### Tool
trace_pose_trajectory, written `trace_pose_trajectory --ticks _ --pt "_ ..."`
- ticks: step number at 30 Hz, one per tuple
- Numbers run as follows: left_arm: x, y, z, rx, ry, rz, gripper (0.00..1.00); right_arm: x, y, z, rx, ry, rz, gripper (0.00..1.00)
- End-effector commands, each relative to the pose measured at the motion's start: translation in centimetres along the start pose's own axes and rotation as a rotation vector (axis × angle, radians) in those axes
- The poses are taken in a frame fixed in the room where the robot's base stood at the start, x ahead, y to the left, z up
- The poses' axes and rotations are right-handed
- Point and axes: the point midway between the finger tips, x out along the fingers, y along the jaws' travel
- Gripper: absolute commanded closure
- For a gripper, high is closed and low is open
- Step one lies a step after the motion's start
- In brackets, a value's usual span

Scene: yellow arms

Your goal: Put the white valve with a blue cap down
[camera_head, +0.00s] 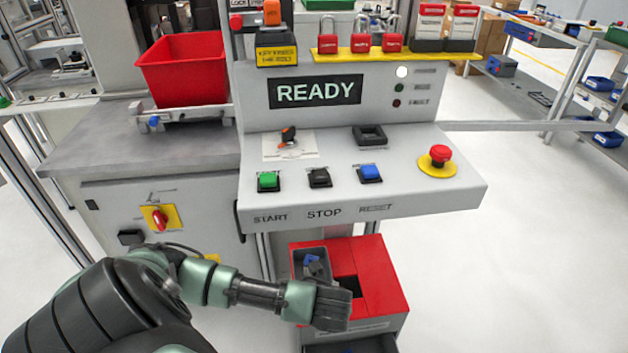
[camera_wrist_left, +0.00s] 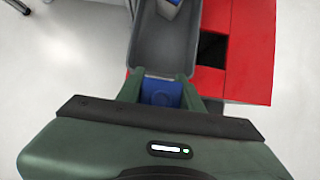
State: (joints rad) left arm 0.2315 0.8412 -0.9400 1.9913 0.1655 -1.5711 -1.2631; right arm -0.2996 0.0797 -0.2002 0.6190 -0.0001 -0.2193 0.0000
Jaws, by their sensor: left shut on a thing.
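My left gripper (camera_wrist_left: 162,78) is shut on a blue-capped part (camera_wrist_left: 162,93), whose blue top shows between the two green fingers in the left wrist view. Its white body is hidden there. The gripper (camera_head: 318,272) is over the near part of a grey bin (camera_head: 296,262) in the head view; the bin also shows in the left wrist view (camera_wrist_left: 165,50). Whether the held part touches the bin, I cannot tell. A second part with blue and pale surfaces (camera_wrist_left: 171,5) lies at the far end of the bin in the left wrist view. My right gripper is not in view.
A red bin (camera_head: 185,70) sits at the back left. Floor to the right is clear.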

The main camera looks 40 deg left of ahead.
Motion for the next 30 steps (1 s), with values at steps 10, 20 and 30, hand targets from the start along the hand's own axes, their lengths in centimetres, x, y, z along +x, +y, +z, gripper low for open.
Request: trace_pose_trajectory --ticks 10,20,30 --pt "4.2 0.0 7.5 -0.003 -0.003 0.002 1.0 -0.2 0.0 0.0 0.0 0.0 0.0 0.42" --pt "7.6 -0.1 6.3 0.001 0.001 0.0 1.0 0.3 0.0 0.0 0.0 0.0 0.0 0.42" --pt "10.7 0.0 4.5 0.0 0.001 0.001 1.0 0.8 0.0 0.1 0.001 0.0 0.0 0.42"
